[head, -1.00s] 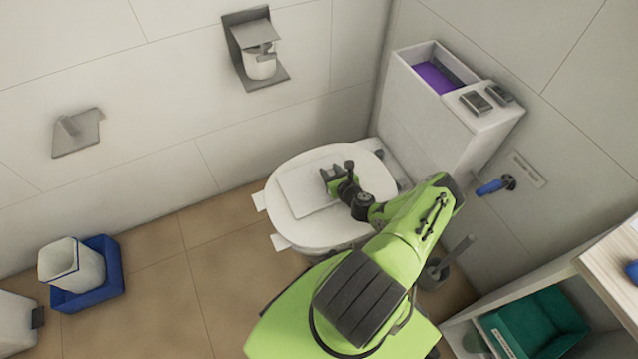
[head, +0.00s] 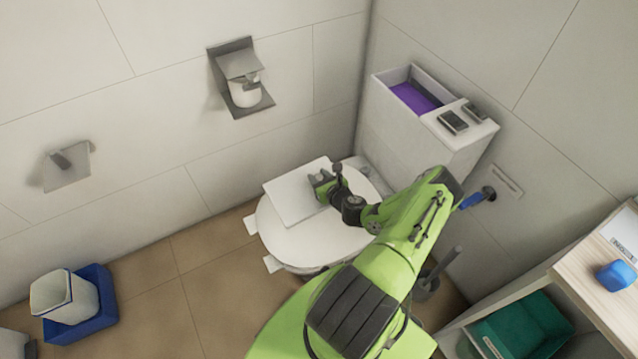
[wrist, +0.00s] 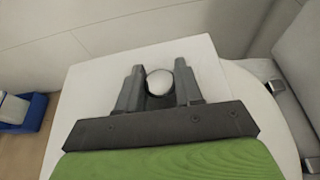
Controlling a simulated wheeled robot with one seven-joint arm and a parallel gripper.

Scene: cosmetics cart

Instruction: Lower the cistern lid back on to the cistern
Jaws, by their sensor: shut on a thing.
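The cistern lid (head: 290,198) is a flat white plate with a round knob, which shows between my fingers in the wrist view (wrist: 160,82). My gripper (head: 322,182) is shut on this knob. The lid is over the closed white toilet seat (head: 305,240) and overhangs its wall-side edge; it appears raised, but the gap is hard to judge. The cistern (head: 410,135) stands against the wall at upper right. Its left part is open, with purple (head: 416,97) showing inside. The lid is apart from the cistern, to its lower left.
Two dark flush buttons (head: 453,121) sit on the cistern's right part. A paper holder (head: 240,78) juts from the back wall. A blue handle (head: 471,200) is on the right wall. A brush (head: 428,283) stands beside the toilet; a shelf with a green bin (head: 520,333) is at lower right.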

